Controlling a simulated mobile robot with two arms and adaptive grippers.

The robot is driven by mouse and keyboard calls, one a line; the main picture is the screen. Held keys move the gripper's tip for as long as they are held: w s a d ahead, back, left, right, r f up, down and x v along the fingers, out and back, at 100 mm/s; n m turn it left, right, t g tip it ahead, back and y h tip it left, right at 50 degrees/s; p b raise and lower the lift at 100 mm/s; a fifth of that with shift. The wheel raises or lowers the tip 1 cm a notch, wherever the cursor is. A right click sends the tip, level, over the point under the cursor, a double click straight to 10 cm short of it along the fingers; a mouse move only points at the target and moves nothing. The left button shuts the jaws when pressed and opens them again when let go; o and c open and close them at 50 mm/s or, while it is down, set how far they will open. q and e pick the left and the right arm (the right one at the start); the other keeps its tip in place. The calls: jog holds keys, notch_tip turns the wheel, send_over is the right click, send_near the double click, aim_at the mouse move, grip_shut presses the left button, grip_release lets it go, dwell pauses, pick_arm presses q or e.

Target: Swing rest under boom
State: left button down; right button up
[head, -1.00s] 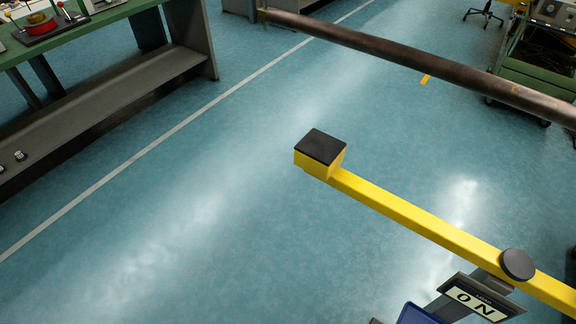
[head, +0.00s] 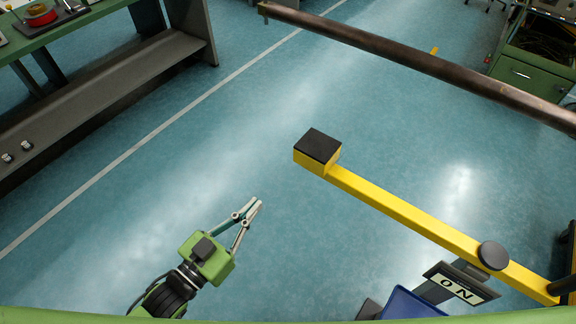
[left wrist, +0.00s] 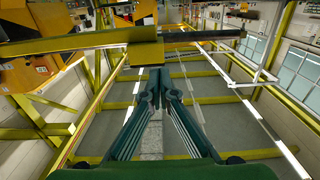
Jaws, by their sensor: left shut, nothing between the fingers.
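The rest is a yellow arm (head: 405,217) with a black-topped block (head: 318,147) at its free end. It runs from the lower right toward the middle of the head view. The boom (head: 420,62) is a long brown bar across the top right, apart from the block in the picture. My left gripper (head: 257,205) is shut and empty, left of and nearer than the block, not touching it. In the left wrist view my fingertips (left wrist: 160,76) meet just below the yellow block (left wrist: 146,53). My right gripper is not in view.
A sign (head: 458,290) and a round dark knob (head: 493,255) sit by the yellow arm. A blue surface (head: 412,304) shows at the bottom. A green workbench (head: 90,22) stands at the upper left, a green cabinet (head: 530,75) at the upper right. The floor between is clear.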

pick_arm(q)
jog(key=p, duration=0.3)
send_near(295, 161)
jog(key=x, duration=0.5)
jog(key=shift+w+d+r, duration=0.1)
jog(key=shift+w+d, duration=0.15)
jog(key=shift+w, duration=0.05)
jog(key=shift+w+d+p, duration=0.3)
jog(key=shift+w+d, duration=0.05)
jog(key=shift+w, duration=0.15)
